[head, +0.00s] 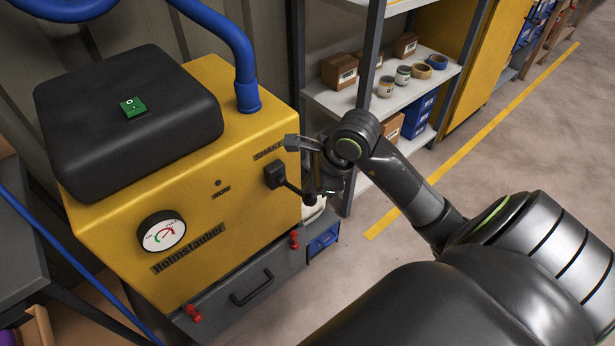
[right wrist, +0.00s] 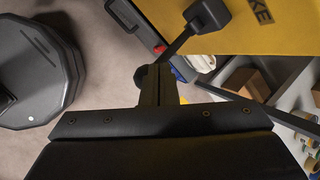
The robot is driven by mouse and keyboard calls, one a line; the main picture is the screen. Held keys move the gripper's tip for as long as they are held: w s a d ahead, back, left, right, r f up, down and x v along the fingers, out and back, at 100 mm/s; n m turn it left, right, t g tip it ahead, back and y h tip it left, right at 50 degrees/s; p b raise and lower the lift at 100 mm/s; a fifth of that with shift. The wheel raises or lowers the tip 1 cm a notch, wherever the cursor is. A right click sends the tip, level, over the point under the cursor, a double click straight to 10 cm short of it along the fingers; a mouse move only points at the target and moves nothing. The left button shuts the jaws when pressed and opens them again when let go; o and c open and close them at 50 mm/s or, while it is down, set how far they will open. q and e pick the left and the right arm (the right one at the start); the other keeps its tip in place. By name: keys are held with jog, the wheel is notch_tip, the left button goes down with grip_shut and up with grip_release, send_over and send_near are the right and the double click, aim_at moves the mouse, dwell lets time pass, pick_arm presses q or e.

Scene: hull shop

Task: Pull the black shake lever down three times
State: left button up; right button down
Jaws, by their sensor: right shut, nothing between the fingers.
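The black shake lever (head: 291,187) sticks out of the front of the yellow machine below the SHAKE label (head: 269,152). Its arm slants down and to the right from a black mount (head: 274,176) to a round knob (head: 309,198). My right gripper (head: 323,192) is shut and empty, with its tips close beside the knob. In the right wrist view the shut fingers (right wrist: 158,88) partly cover the knob (right wrist: 140,76), and the lever arm (right wrist: 178,44) runs up to the mount. I cannot tell whether fingers and knob touch. My left gripper is not in view.
A grey drawer (head: 250,287) with red knobs lies below. A shelf (head: 405,97) with boxes and tape stands behind my right arm. Floor right is clear.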

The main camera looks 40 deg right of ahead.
aim_at(315, 199)
jog(key=shift+s+f+b, duration=0.3)
jog(key=shift+f+b, duration=0.45)
jog(key=shift+s+f+b, duration=0.25)
jog(key=shift+f+b, duration=0.45)
jog(key=shift+f, duration=0.05)
jog(key=shift+s+f+b, duration=0.3)
jog(key=shift+f+b, duration=0.45)
dwell(1.7)
dwell(0.5)
jog(key=shift+w+r+p, duration=0.2)
jog(key=shift+r+p, duration=0.05)
jog(key=shift+r, duration=0.3)
jog(key=shift+w+r+p, duration=0.15)
jog(key=shift+r+p, duration=0.1)
jog(key=shift+r, duration=0.25)
jog(key=shift+w+r+p, duration=0.3)
jog(key=shift+r, duration=0.4)
jog(key=shift+w+r+p, duration=0.25)
jog(key=shift+r, duration=0.4)
jog(key=shift+w+r+p, duration=0.3)
jog(key=shift+r, duration=0.4)
jog(key=shift+w+a+r+p, duration=0.1)
jog(key=shift+w+r+p, duration=0.25)
jog(key=shift+r, duration=0.45)
jog(key=shift+w+d+r+p, duration=0.1)
jog(key=shift+w+r+p, duration=0.15)
jog(key=shift+r, duration=0.5)
jog(key=shift+w+a+r+p, duration=0.1)
jog(key=shift+w+r+p, duration=0.25)
jog(key=shift+r, duration=0.45)
